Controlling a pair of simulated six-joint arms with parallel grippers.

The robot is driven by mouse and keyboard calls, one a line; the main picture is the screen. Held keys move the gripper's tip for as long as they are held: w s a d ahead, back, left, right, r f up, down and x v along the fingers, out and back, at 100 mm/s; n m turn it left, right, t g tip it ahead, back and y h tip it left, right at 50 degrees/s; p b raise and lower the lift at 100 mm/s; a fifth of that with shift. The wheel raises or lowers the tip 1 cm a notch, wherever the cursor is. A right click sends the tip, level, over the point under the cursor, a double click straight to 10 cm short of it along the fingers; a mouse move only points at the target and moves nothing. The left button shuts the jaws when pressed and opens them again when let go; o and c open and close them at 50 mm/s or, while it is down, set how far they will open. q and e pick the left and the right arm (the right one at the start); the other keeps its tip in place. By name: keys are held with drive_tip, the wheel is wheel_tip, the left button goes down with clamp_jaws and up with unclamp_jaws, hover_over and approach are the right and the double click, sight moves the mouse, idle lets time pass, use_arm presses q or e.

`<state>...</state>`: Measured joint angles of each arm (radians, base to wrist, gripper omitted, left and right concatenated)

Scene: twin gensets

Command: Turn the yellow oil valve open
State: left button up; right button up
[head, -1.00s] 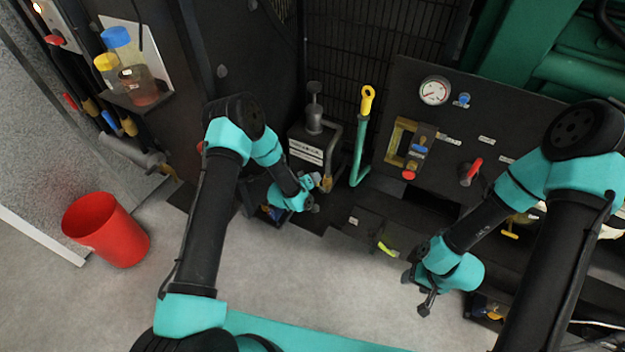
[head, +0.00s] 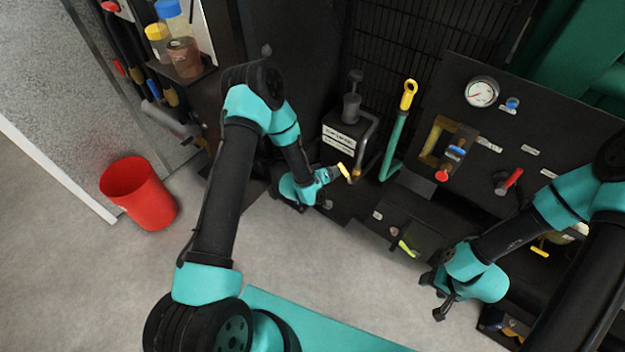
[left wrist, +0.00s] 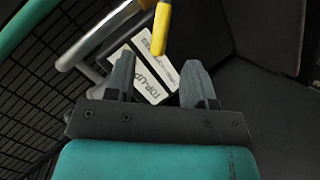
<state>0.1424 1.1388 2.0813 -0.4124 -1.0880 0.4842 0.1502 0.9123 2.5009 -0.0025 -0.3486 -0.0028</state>
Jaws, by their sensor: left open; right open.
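A yellow valve handle (head: 344,172) sits at the lower end of a grey pipe beside the black top-up unit (head: 340,130). My left gripper (head: 328,176) is just left of this handle in the head view, open. In the left wrist view, the yellow handle (left wrist: 161,26) hangs from a pipe, beyond the spread fingers (left wrist: 157,62) and near the line between them. The fingers appear apart from it, with nothing held. The white TOP-UP label (left wrist: 150,70) shows behind them. My right gripper (head: 440,296) is open and empty, low at the right.
A green pipe with a yellow top (head: 408,94) stands right of the top-up unit. A gauge panel (head: 450,100) carries a red lever (head: 509,181). A yellow-green lever (head: 407,248) is lower down. A red bin (head: 140,195) stands on open floor at left.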

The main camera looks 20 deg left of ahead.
use_arm(q)
drive_tip(key=v, duration=1)
